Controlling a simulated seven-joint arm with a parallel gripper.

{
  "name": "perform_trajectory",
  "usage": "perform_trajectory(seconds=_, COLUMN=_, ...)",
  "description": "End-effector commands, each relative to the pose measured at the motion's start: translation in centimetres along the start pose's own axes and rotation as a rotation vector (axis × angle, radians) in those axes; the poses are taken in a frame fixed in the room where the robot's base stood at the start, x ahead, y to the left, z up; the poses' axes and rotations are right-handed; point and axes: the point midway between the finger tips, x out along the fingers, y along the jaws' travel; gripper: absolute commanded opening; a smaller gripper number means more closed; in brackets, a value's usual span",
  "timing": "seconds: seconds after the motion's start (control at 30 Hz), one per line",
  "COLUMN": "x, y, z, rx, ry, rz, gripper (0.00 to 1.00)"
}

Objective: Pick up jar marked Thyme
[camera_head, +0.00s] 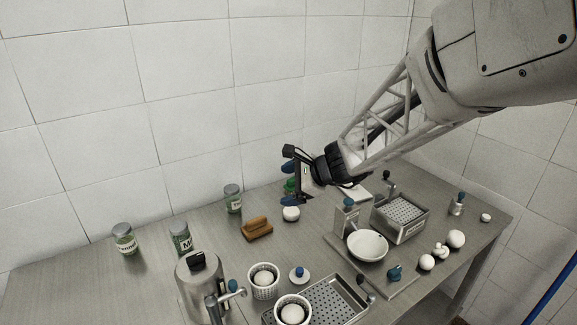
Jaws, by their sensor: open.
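Three glass jars with grey lids and pale labels stand towards the back left of the steel table: a far-left jar (125,240), a middle jar (181,237) whose label starts with M, and a right jar (232,199) near the wall. The other two labels are too small to read, so I cannot tell which jar is marked Thyme. My gripper (289,185) is open with blue fingertips, to the right of all three jars and apart from them. Something green shows between its fingers; I cannot tell what it is.
A metal pitcher (199,285) stands in front of the middle jar.

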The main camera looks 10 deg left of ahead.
Motion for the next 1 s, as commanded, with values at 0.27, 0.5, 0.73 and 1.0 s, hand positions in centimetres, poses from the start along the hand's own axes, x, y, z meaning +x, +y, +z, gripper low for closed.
perform_trajectory(seconds=0.27, x=8.4, y=-3.6, z=-1.2, rx=0.266, ry=-0.08, rz=-0.08, gripper=0.9)
perform_trajectory(seconds=0.5, x=15.6, y=-5.8, z=-2.6, rx=0.5, ry=-0.137, rz=-0.143, gripper=0.9)
perform_trajectory(seconds=0.73, x=20.3, y=-6.7, z=-3.7, rx=0.655, ry=-0.17, rz=-0.184, gripper=0.9)
perform_trajectory(seconds=1.0, x=21.6, y=-6.9, z=-4.0, rx=0.701, ry=-0.178, rz=-0.196, gripper=0.9)
